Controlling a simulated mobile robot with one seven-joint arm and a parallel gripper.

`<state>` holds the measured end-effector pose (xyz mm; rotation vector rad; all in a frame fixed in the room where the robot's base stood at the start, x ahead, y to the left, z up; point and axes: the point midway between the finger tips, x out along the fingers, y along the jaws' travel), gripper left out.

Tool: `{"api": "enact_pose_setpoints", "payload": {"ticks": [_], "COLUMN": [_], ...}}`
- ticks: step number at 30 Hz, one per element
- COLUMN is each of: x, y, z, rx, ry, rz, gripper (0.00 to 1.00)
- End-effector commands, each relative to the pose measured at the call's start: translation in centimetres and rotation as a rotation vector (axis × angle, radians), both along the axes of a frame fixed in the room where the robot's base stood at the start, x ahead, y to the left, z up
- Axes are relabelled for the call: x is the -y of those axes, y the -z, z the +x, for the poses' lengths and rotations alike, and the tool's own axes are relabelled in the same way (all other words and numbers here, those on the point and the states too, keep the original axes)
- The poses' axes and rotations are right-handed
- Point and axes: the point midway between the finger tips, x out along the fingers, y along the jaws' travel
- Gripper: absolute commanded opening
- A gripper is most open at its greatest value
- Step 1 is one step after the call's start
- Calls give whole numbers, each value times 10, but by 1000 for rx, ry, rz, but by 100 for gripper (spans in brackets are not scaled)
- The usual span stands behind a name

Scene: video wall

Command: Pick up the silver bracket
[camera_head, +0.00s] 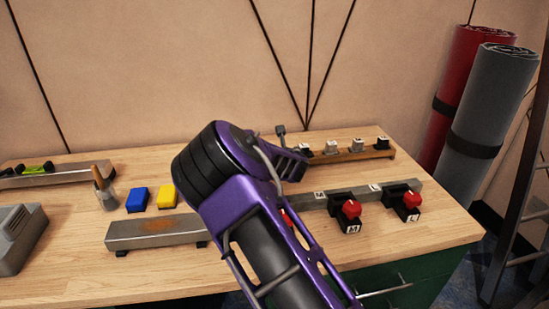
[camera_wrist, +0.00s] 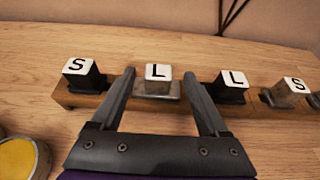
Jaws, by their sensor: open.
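Small lettered pieces stand on a wooden rail (camera_wrist: 90,101). In the wrist view, a silver bracket (camera_wrist: 158,86) with a white L top sits between the open fingers of my gripper (camera_wrist: 157,88). A second silver piece (camera_wrist: 289,94), marked S, stands further right. In the head view, my gripper (camera_head: 290,162) is at the rail's left end and hides the L silver bracket. Two silver pieces, one (camera_head: 331,148) and another (camera_head: 358,146), show to its right.
Red-knobbed black pieces (camera_head: 350,210) sit on a metal bar (camera_head: 150,232) in front. Blue (camera_head: 137,198) and yellow (camera_head: 167,195) blocks lie left. The wall is behind.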

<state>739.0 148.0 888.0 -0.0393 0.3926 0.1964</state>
Motion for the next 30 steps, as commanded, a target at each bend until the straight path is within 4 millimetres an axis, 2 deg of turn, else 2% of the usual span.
{"api": "enact_pose_setpoints", "payload": {"ticks": [12, 23, 30], "x": [-10, -12, -12], "y": [12, 14, 14], "z": [43, 49, 49], "rx": [1, 1, 1], "ry": [-1, -1, -1], "rz": [0, 1, 1], "gripper": [78, 78, 34]}}
